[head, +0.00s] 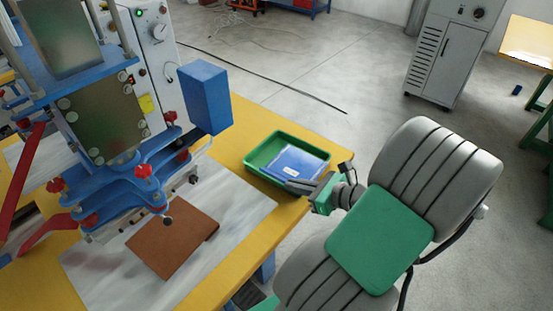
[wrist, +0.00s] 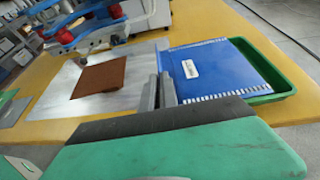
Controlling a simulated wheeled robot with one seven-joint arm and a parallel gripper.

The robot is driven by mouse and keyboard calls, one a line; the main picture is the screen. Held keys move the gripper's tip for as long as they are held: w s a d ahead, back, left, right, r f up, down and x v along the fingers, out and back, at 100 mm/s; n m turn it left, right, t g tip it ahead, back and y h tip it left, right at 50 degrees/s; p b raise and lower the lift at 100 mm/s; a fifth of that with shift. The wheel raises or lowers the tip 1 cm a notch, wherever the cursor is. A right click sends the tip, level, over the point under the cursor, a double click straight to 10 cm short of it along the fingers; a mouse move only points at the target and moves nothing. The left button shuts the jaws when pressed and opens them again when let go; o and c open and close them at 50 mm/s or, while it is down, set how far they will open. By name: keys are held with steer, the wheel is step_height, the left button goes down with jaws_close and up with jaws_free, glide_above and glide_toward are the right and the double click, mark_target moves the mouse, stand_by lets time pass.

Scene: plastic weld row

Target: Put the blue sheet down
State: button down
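The blue sheet (head: 297,162) has a small white label and shows over the green tray (head: 252,156) on the yellow table. In the wrist view the blue sheet (wrist: 215,70) lies to the right of the fingers, its near edge striped white. My gripper (head: 303,187) is at the tray's near right corner. In the wrist view the fingers of my gripper (wrist: 158,92) are close together at the sheet's left edge and look shut on it. The exact contact is hard to see. Part of the green tray (wrist: 285,88) shows past the sheet's right side; whether the sheet touches the tray floor is hidden.
A brown sheet (head: 172,242) lies on a pale mat (head: 240,204) left of the tray. A blue and grey press (head: 110,120) stands at the table's left, with a blue block (head: 205,97) jutting towards the tray. A grey cabinet (head: 445,50) stands farther back on open floor.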

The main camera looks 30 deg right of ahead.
steer(key=shift+w+d+f, duration=0.2)
steer(key=shift+d, duration=0.15)
steer(key=w+d+f, duration=0.1)
steer(key=w+f, duration=0.2)
steer(key=w+d+f+b, duration=0.1)
steer(key=w+d+f, duration=0.1)
steer(key=w, duration=0.2)
steer(key=w+d+f, duration=0.1)
steer(key=w+f, duration=0.2)
steer(key=w, duration=0.1)
steer(key=shift+w+d+f+b, duration=0.2)
steer(key=shift+d+f+b, duration=0.1)
steer(key=shift+d+b, duration=0.1)
steer(key=shift+w+d+f, duration=0.15)
steer(key=shift+w+f, duration=0.1)
steer(key=shift+f, duration=0.05)
step_height(320, 180, down, 3)
steer(key=shift+w+d+f, duration=0.1)
steer(key=shift+w+f, duration=0.05)
steer(key=shift+f, duration=0.1)
steer(key=c, duration=2.1)
jaws_free()
steer(key=shift+o, duration=0.9)
